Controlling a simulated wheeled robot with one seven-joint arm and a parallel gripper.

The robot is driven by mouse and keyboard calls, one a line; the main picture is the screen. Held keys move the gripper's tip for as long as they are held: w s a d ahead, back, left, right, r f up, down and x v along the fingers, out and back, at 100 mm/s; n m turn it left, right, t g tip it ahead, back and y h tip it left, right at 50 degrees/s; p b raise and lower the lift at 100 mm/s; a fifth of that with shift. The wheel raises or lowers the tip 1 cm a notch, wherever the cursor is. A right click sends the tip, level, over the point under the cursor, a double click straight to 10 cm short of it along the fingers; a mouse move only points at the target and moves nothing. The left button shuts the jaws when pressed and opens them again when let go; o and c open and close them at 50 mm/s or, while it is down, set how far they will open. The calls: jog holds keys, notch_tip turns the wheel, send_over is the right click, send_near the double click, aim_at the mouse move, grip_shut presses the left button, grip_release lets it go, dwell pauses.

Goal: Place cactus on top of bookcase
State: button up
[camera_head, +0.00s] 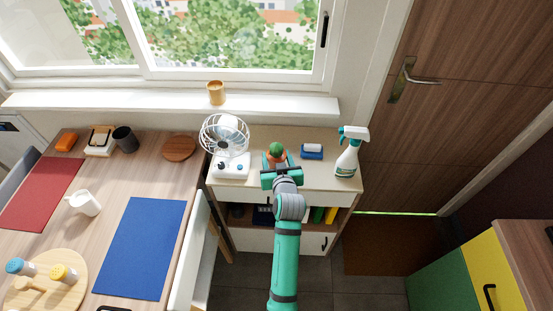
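A small round green cactus (276,150) in an orange-brown pot shows just beyond my gripper (279,165). It appears upright, over or on the light wooden top of the low bookcase (317,177). My gripper reaches forward over the bookcase's front edge, right at the pot. Its body hides the lower part of the pot, so I cannot tell whether the fingers are closed on it or whether the pot touches the top.
A white fan (227,145) stands left of the cactus. A blue-and-white item (312,151) and a spray bottle (350,153) are to the right. A table (115,185) adjoins at left, with a chair (190,255) between. A windowsill runs behind.

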jog(key=shift+f, duration=0.35)
jog(key=shift+f, duration=0.1)
jog(key=o, duration=1.2)
jog(key=shift+d, duration=0.1)
